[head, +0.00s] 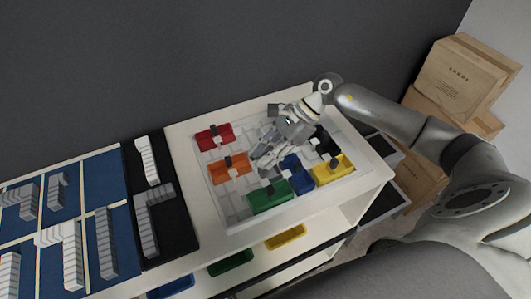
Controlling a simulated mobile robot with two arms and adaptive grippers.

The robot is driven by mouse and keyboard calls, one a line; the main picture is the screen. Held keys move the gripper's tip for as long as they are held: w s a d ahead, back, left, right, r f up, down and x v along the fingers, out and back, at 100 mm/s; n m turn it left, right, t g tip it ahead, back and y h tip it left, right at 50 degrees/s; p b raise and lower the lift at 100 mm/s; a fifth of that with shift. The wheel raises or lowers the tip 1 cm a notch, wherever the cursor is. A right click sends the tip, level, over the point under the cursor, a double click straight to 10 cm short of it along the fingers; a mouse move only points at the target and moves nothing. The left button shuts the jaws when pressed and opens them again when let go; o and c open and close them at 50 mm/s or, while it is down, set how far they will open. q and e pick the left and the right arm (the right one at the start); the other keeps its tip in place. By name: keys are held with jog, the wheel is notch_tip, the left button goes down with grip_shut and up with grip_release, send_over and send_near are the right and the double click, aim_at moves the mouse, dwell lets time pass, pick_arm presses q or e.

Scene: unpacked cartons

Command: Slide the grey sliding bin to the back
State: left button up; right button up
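A shallow white tray (233,209) on the cabinet top holds several small coloured bins. My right gripper (263,160) reaches down over the middle of the tray, between the orange bin (231,170) and the blue bin (297,180). I cannot tell whether the fingers are open, shut or touching anything. My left gripper is not in view.
A red bin (213,137), a green bin (269,196), a yellow bin (333,170) and a black bin (323,142) stand around the gripper. A dark wall (150,60) rises behind the cabinet. Cardboard boxes (459,75) are stacked at right.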

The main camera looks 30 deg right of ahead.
grip_shut()
jog(key=shift+w+f+b, duration=0.1)
jog(key=shift+w+b, duration=0.15)
jog(key=shift+b, duration=0.05)
jog(key=w+b, duration=0.6)
jog(key=w, duration=0.1)
jog(key=w+b, duration=0.3)
jog(key=shift+w+d+f, duration=0.1)
jog(key=shift+w+d, duration=0.2)
jog(key=shift+w, duration=0.1)
jog(key=shift+w+b, duration=0.45)
jog(key=shift+w, duration=0.05)
jog(key=shift+d+r, duration=0.1)
jog(key=shift+r, duration=0.2)
